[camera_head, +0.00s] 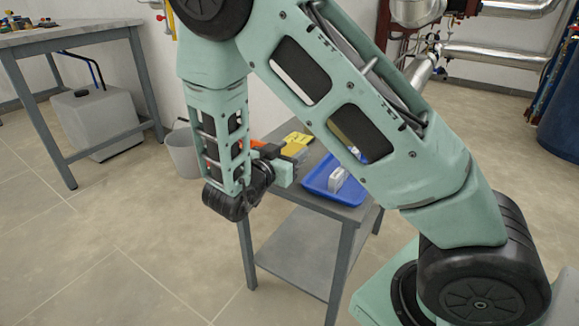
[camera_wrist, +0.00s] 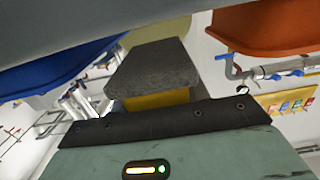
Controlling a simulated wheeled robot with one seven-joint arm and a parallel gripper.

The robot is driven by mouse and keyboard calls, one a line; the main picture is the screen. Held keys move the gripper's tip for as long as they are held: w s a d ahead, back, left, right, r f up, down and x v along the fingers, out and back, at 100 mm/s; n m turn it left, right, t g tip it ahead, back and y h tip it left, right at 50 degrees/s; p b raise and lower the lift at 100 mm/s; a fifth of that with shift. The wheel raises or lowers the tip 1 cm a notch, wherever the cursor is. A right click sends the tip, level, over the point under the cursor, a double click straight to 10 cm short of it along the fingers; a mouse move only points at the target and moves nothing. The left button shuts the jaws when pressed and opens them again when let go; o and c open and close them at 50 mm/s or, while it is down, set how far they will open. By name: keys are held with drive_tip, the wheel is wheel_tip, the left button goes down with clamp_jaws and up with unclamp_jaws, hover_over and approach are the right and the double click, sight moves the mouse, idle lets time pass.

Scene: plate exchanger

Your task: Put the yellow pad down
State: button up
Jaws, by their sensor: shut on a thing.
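My gripper (camera_head: 287,167) is at the side of the small grey table, left of the blue tray in the head view. In the wrist view it is shut on the yellow pad (camera_wrist: 158,99), which has a dark grey rough layer (camera_wrist: 150,66) on one side. A blue tray (camera_head: 313,184) lies on the table and also shows in the wrist view (camera_wrist: 45,72). In the head view the held pad is mostly hidden by my gripper, and I cannot tell how high it is above the tabletop.
A yellow item (camera_head: 297,138) with dark marks shows behind my gripper. A pale box (camera_head: 338,177) stands in the blue tray. An orange container (camera_wrist: 265,28) is at the right in the wrist view. A grey bucket (camera_head: 183,153) stands on the floor at left.

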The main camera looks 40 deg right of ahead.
drive_tip(key=shift+f+b, duration=0.4)
drive_tip(key=shift+f, duration=0.95)
drive_tip(key=shift+f, duration=0.1)
drive_tip(key=o, duration=1)
